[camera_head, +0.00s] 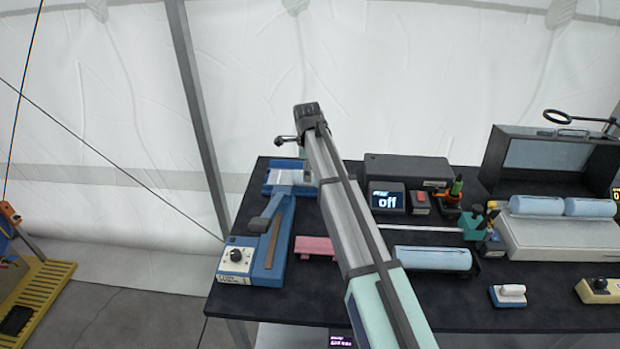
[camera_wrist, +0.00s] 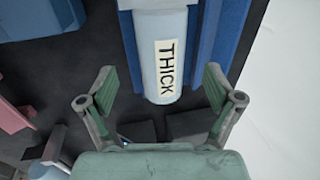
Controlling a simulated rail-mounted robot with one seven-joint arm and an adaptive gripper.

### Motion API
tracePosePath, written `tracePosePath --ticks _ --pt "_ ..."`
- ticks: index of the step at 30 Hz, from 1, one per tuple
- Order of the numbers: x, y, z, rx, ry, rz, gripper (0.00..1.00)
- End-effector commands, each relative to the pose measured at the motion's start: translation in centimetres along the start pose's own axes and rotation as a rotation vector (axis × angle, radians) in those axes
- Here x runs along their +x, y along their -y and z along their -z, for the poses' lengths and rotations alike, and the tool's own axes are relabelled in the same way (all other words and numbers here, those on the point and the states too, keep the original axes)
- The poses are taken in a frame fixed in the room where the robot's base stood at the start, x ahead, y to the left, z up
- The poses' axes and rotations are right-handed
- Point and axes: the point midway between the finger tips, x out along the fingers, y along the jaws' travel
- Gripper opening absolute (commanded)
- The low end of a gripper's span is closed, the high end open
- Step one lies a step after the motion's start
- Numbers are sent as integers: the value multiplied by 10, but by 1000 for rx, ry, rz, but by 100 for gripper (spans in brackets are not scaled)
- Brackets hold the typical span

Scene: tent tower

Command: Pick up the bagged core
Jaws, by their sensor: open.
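In the wrist view a pale blue cylinder (camera_wrist: 177,38) with a white label reading THICK lies between dark blue walls. It looks like the bagged core. My gripper (camera_wrist: 159,76) is open, one finger to each side of the cylinder's near end, with visible gaps to it. I cannot tell the height between them. In the head view a blue bench device (camera_head: 272,245) stands at the table's left, with a pale piece (camera_head: 284,178) at its back end that may be the same core. My arm hides most of the gripper there.
Another pale blue cylinder (camera_head: 432,258) lies in a black tray right of my arm. Two more (camera_head: 536,205) lie on a white slab. A pink block (camera_head: 315,245) lies beside the blue device.

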Motion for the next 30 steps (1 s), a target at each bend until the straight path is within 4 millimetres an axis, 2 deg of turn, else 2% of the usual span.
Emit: tracePosePath --ticks 12,20,24,27,30 --pt "43 2 1 0 0 -1 90" --pt "47 2 1 0 0 0 90" --pt "47 2 1 0 0 0 41" --pt "47 2 1 0 0 0 11" --pt "47 2 1 0 0 1 11"
